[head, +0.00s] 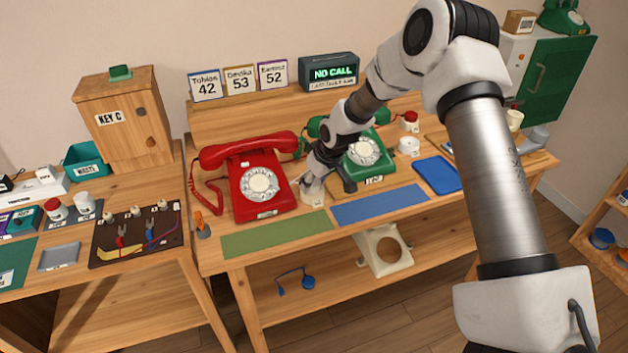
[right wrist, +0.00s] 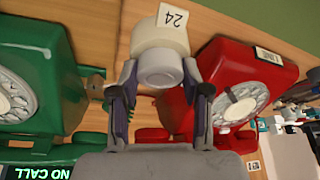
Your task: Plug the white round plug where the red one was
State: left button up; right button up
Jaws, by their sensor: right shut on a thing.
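My right gripper (head: 320,178) is down between the red dial phone (head: 258,180) and the green dial phone (head: 362,150). It is shut on a white round plug (right wrist: 158,70), one finger on each side. Beyond the plug is a wider cream round part with a tag reading 24 (right wrist: 172,17); in the head view that white part (head: 312,191) shows by the red phone's right side. I cannot tell whether the plug is seated in it. A red plug (head: 410,119) stands behind another white round piece (head: 409,146), right of the green phone. My left gripper is not in view.
A green mat (head: 275,236) and a blue mat (head: 380,205) lie along the front edge. A blue pad (head: 437,174) lies to the right. The left table holds a red-topped piece (head: 55,209), a white one (head: 84,202) and a dark wire board (head: 135,236). A display reads NO CALL (head: 331,73).

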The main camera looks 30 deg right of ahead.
jog(key=o, duration=1.1)
jog(key=v, duration=1.2)
